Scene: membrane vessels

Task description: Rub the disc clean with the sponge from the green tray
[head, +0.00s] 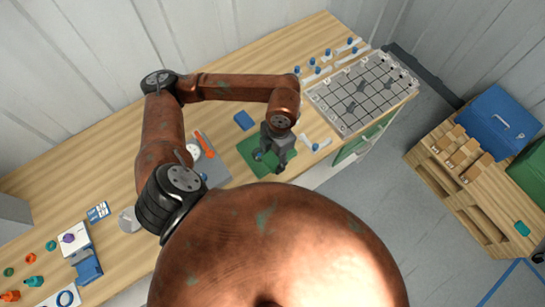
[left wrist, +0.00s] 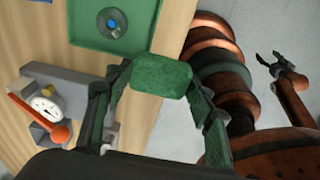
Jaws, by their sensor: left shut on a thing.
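My left gripper (head: 279,165) is over the green tray (head: 262,172) in the head view. In the left wrist view its fingers (left wrist: 163,92) are shut on a green block-like sponge (left wrist: 162,76). The sponge is hard to make out in the head view.
A gauge (head: 193,150) and an orange lever (head: 205,144) stand left of the tray. A gridded board (head: 362,92) lies to the right. My own arm and body hide the table's front.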

